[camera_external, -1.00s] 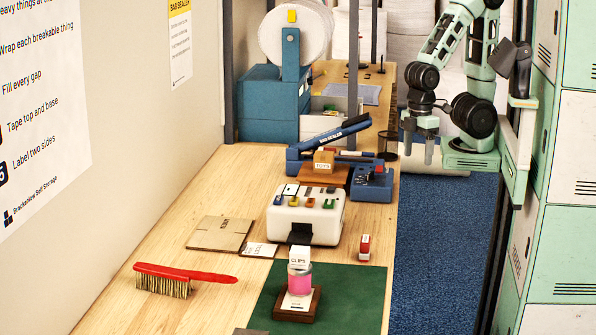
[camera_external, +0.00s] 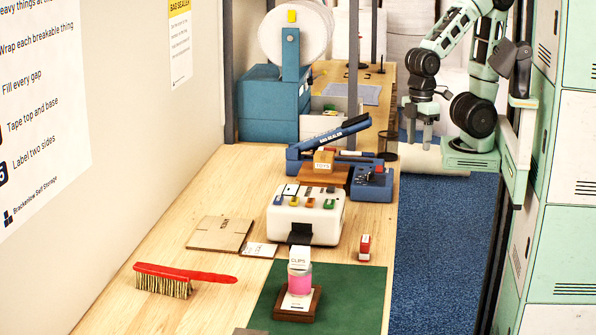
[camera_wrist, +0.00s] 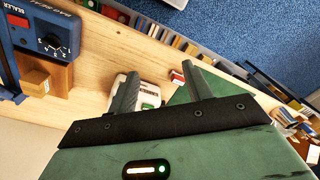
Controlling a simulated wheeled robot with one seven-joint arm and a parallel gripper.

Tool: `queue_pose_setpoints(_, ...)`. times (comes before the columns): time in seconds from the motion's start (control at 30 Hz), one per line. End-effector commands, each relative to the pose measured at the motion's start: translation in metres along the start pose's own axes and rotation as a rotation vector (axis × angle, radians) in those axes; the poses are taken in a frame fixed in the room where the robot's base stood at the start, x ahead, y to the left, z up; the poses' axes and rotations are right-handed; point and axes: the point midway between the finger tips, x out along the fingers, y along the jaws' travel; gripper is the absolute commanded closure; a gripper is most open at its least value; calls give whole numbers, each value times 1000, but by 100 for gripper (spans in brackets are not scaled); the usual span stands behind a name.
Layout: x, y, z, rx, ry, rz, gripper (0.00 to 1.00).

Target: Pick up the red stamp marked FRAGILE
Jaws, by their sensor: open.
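A small red and white stamp (camera_external: 365,247) stands on the wooden bench, right of the white machine and near the bench's right edge. Its lettering is too small to read. In the wrist view a small red item (camera_wrist: 177,77), which looks like this stamp, shows between my fingers, partly cut off by the right one. My gripper (camera_external: 418,136) is open and empty, high up beyond the bench's right edge and well behind the stamp. Its two spread fingers also show in the wrist view (camera_wrist: 160,72).
A white machine (camera_external: 306,228) with coloured keys stands left of the stamp. A blue bag sealer (camera_external: 372,187) is behind it. A pink jar (camera_external: 299,282) on a dark wooden block stands in front, on a green mat (camera_external: 350,305). A red brush (camera_external: 180,278) lies left.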

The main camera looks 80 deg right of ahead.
Motion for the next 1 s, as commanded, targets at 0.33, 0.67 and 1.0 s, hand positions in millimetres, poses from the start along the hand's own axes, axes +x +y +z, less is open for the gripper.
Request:
queue_pose_setpoints(0.33, 15, -19, 5, 249, -131, -179, 50)
queue_pose_setpoints(0.67, 37, -55, -12, 744, -368, -559, 50)
queue_pose_setpoints(1.0, 16, -52, -95, 1387, -648, -1182, 50)
